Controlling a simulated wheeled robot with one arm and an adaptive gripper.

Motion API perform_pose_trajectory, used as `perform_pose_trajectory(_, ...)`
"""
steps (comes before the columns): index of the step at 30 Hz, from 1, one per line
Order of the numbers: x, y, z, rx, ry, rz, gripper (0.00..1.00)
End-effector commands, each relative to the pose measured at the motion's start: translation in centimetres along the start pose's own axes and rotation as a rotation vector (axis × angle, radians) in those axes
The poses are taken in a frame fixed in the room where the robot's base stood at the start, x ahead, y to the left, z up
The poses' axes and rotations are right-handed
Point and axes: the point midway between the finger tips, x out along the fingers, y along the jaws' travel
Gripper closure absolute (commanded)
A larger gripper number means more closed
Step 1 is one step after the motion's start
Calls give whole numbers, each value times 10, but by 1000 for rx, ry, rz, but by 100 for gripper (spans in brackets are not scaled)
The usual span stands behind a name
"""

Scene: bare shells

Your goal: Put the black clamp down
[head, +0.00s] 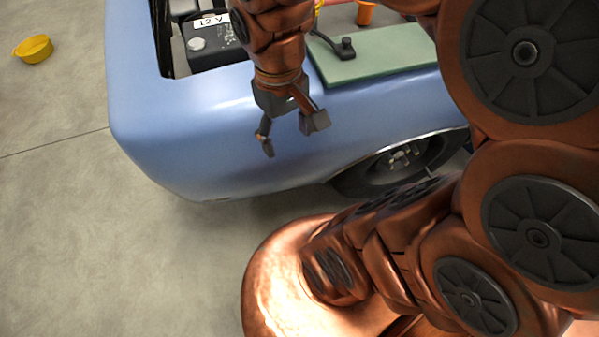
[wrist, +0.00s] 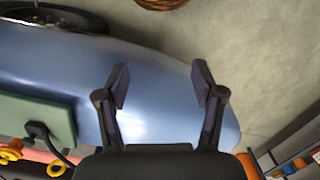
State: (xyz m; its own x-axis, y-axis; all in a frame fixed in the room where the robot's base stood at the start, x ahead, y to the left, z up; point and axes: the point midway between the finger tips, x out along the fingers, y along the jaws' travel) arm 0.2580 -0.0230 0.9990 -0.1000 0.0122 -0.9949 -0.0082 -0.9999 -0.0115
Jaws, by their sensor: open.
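The black clamp (head: 346,47) lies on the green mat (head: 385,68) on top of the blue car fender, with a black cable running from it. It also shows in the wrist view (wrist: 37,130), at the left on the mat (wrist: 62,112). My gripper (head: 290,134) is open and empty, pointing down in front of the fender's side, to the left of and nearer than the mat. In the wrist view, its two fingers (wrist: 160,82) stand wide apart with only the fender and floor behind them. The clamp is apart from the fingers.
The blue car body (head: 180,125) fills the space behind my gripper, with a battery (head: 210,42) in its open bay and a wheel (head: 400,158) below. An orange object (head: 366,12) stands behind the mat.

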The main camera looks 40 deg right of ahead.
Motion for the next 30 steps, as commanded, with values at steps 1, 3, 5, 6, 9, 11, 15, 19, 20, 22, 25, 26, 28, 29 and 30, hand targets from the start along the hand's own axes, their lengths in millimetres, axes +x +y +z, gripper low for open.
perform_pose_trajectory(1,9,-8,16,-10,-13,4,32)
perform_pose_trajectory(3,19,-14,34,-11,-28,9,32)
perform_pose_trajectory(5,26,-18,46,-10,-38,11,32)
perform_pose_trajectory(6,30,-20,52,-10,-46,11,32)
perform_pose_trajectory(9,36,-22,62,-8,-56,13,32)
perform_pose_trajectory(11,37,-23,65,-7,-57,13,32)
perform_pose_trajectory(15,37,-23,65,-6,-57,13,32)
perform_pose_trajectory(19,37,-23,65,-6,-58,13,32)
perform_pose_trajectory(20,36,-23,65,-6,-58,13,32)
perform_pose_trajectory(22,30,-23,65,-6,-58,13,32)
perform_pose_trajectory(25,18,-23,67,-7,-58,13,32)
perform_pose_trajectory(26,14,-23,67,-7,-58,13,32)
perform_pose_trajectory(28,8,-23,67,-7,-58,13,32)
perform_pose_trajectory(29,8,-23,67,-7,-58,13,32)
perform_pose_trajectory(30,9,-23,67,-7,-58,13,32)
